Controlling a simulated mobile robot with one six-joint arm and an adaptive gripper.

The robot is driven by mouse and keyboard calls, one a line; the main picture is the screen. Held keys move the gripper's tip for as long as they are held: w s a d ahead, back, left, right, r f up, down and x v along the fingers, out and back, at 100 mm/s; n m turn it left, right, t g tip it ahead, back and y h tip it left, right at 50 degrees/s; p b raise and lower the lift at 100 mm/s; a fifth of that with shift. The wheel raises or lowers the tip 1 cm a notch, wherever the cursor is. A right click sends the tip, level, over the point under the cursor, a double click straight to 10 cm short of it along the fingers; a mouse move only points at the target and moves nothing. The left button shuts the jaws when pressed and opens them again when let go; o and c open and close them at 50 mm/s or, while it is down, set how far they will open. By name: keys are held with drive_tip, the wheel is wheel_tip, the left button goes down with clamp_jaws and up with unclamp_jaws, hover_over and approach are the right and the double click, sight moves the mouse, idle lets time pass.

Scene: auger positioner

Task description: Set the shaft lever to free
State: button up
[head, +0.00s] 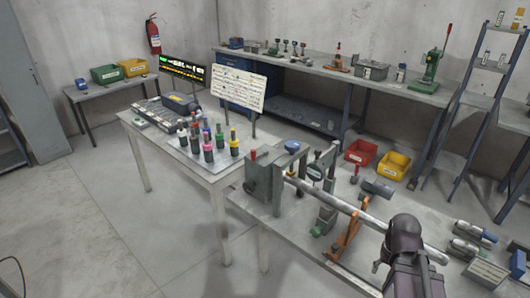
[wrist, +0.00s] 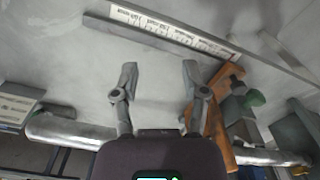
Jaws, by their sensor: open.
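The auger positioner stands on the front bench, with a grey-green housing (head: 262,186) at its left end. A small red-topped lever (head: 253,155) sticks up from the housing; I cannot tell whether it is the shaft lever, and its setting is too small to read. A long metal shaft (head: 347,208) runs from the housing toward the lower right, over an orange stand (head: 346,238). In the wrist view my gripper (wrist: 159,76) is open with nothing between its fingers. It is over the bench near the shaft (wrist: 70,130) and the orange stand (wrist: 218,125), well right of the housing.
A blue knob (head: 292,146) and a dial gauge (head: 315,172) sit by the housing. A printed strip (wrist: 175,32) lies on the bench. A white table (head: 195,165) with several coloured bottles is left. Red (head: 361,152) and yellow (head: 394,165) bins are behind.

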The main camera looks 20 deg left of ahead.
drive_tip(key=shift+s+d, duration=0.1)
drive_tip(key=shift+d, duration=0.2)
drive_tip(key=shift+o, duration=0.8)
drive_tip(key=shift+r, duration=0.1)
drive_tip(key=w+a+r+n+p, duration=0.2)
drive_tip(key=w+a+r+p, duration=1.8)
drive_tip(key=w+a, duration=0.35)
drive_tip(key=w+a+r+n+p, duration=0.1)
drive_tip(key=w+a, duration=0.3)
drive_tip(key=a, duration=1)
drive_tip(key=w+a+r+n+p, duration=0.1)
drive_tip(key=w+a+r+p, duration=0.2)
drive_tip(key=a, duration=1.2)
drive_tip(key=shift+w+r, duration=0.15)
drive_tip(key=shift+w, duration=0.45)
drive_tip(key=shift+f, duration=0.2)
